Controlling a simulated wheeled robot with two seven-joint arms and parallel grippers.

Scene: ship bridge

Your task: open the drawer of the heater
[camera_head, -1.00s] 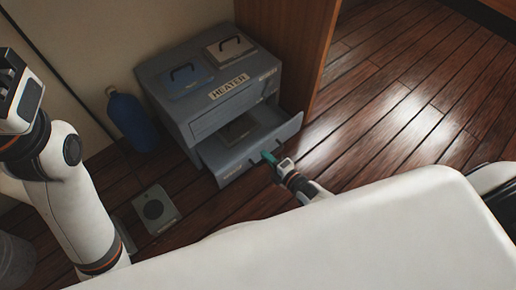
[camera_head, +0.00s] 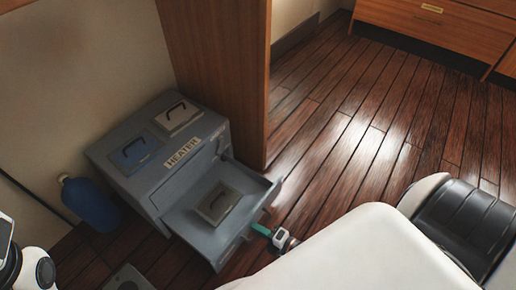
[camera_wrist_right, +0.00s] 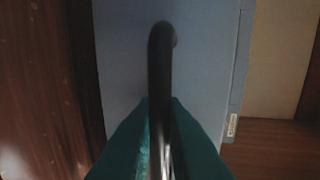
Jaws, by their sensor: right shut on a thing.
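The grey-blue heater (camera_head: 150,185) with its HEATER label stands against the wall at the left in the head view. My right gripper (camera_head: 262,230) is at the drawer's front. In the right wrist view its teal fingers (camera_wrist_right: 160,140) are closed on the dark drawer handle (camera_wrist_right: 161,70), with the blue-grey drawer front behind. Part of my left arm shows at the lower left edge, but its gripper is out of frame.
A blue bottle (camera_head: 90,204) stands left of the heater. A wooden panel (camera_head: 218,70) rises right behind it. A flat grey plate (camera_head: 127,278) lies on the floor in front. The wooden floor (camera_head: 350,130) to the right is clear.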

